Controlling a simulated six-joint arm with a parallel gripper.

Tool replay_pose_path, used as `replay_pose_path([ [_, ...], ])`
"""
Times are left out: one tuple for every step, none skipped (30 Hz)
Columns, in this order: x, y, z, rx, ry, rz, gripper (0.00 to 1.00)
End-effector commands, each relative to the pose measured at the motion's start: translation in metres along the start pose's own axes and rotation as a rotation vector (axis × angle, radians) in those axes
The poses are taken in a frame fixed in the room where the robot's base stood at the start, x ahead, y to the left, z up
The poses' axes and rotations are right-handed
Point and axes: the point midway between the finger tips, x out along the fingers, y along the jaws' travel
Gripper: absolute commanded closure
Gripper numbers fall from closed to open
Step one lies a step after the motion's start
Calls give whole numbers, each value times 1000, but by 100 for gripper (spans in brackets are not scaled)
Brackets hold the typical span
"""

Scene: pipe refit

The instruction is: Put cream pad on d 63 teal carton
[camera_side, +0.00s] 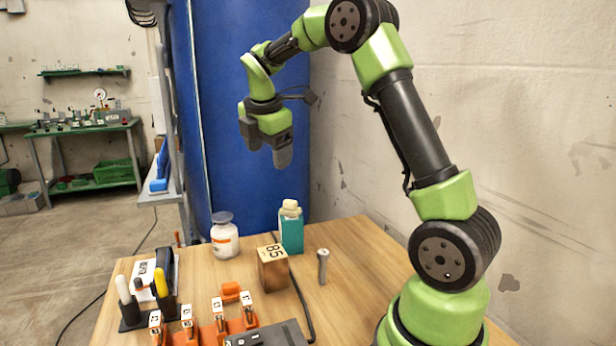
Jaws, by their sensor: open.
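The teal carton (291,234) stands upright at the back of the wooden table. A small cream piece (290,207) sits on its top; it looks like two stacked parts, the upper slightly offset. I cannot tell whether both parts are the pad or one is the carton's cap. No "63" marking is readable on the carton. My gripper (282,160) hangs well above the carton, fingers pointing down, open and empty. It is apart from the cream piece.
A brown block marked 85 (272,268) stands in front of the carton, with a white jar (224,238) to the left and a grey bolt-like piece (323,265) to the right. An orange rack (236,325) and marker holder (132,318) fill the front left.

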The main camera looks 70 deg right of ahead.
Motion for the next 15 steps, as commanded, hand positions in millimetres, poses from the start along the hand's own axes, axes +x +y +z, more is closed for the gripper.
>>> replay_pose_path([
  [-26,-12,-15,118,47,40,23],
  [-39,-21,-23,201,78,56,23],
  [-55,-33,-33,311,123,73,23],
  [-66,-43,-40,393,158,82,23],
  [-76,-54,-47,477,195,86,23],
  [-88,-69,-56,586,245,88,23],
  [-96,-80,-62,667,284,85,23],
  [-104,-93,-68,749,324,79,23],
  [-112,-110,-75,858,378,63,23],
  [-118,-122,-80,937,417,49,23],
  [-122,-135,-84,1016,455,28,23],
  [-126,-151,-89,1114,505,0,23],
  [-128,-163,-93,1184,539,-26,23],
  [-130,-173,-96,1250,569,-52,23],
  [-131,-186,-99,1329,606,-89,23],
])
